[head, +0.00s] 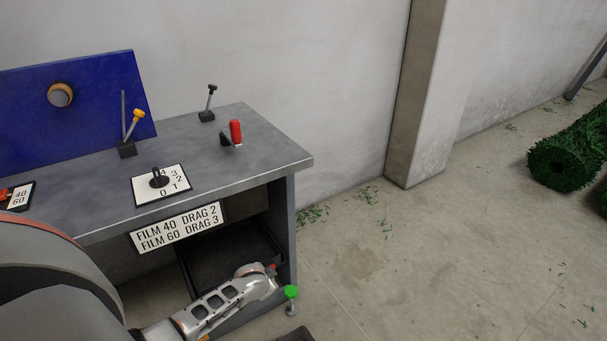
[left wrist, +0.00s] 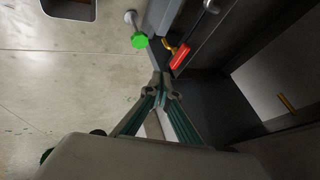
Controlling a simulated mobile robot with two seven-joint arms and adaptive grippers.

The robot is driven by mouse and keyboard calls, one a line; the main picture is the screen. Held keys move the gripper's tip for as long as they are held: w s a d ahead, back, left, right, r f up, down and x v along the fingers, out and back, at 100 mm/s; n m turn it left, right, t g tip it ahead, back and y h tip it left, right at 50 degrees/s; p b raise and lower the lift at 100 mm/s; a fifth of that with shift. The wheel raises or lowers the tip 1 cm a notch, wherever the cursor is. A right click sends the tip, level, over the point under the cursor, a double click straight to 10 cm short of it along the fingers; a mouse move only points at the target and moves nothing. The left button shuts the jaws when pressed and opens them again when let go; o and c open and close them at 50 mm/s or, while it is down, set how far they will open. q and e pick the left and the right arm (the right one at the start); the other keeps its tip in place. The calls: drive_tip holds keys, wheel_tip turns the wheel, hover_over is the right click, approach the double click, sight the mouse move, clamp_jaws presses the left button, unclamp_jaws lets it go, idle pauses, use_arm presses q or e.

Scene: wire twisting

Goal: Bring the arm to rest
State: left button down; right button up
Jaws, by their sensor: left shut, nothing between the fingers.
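My left gripper (left wrist: 165,84) shows in the left wrist view with its two teal-sided fingers together at the tips, empty. It is in front of the dark bench structure, apart from the green knob (left wrist: 139,40) and the red handle (left wrist: 180,56) in the picture. In the head view my arm crosses the lower left and reaches the open front of the bench (head: 226,126); I cannot make out the gripper's fingers there. The green knob (head: 291,292) stands just right of that arm. My right gripper is in neither view.
The bench top carries a red-handled lever (head: 236,132), a yellow-tipped lever (head: 134,125), a black-knobbed lever (head: 210,96) and a numbered dial plate (head: 174,187). A blue panel (head: 80,115) stands at its back. Floor to the right is mostly clear, with a green roll (head: 565,160) far off.

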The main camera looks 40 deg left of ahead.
use_arm(q)
drive_tip(key=s+d+r+m+t+h+p, duration=0.1)
drive_tip(key=s+d+r+h+p, duration=0.15)
drive_tip(key=s+d, duration=0.4)
drive_tip(key=s+d+r+t+h+p, duration=0.1)
drive_tip(key=s+d+r+p, duration=0.2)
drive_tip(key=d, duration=0.6)
drive_tip(key=s+d+r+t+h+p, duration=0.2)
drive_tip(key=s+d+r+p, duration=0.1)
drive_tip(key=s+d+r, duration=1)
drive_tip(key=shift+s+d+h, duration=0.3)
drive_tip(key=shift+s+h, duration=0.05)
drive_tip(key=shift+s, duration=0.7)
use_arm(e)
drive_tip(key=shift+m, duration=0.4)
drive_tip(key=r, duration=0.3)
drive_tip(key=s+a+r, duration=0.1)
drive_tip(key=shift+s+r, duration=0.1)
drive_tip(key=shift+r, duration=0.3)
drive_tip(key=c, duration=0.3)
use_arm(q)
drive_tip(key=shift+a+f, duration=0.1)
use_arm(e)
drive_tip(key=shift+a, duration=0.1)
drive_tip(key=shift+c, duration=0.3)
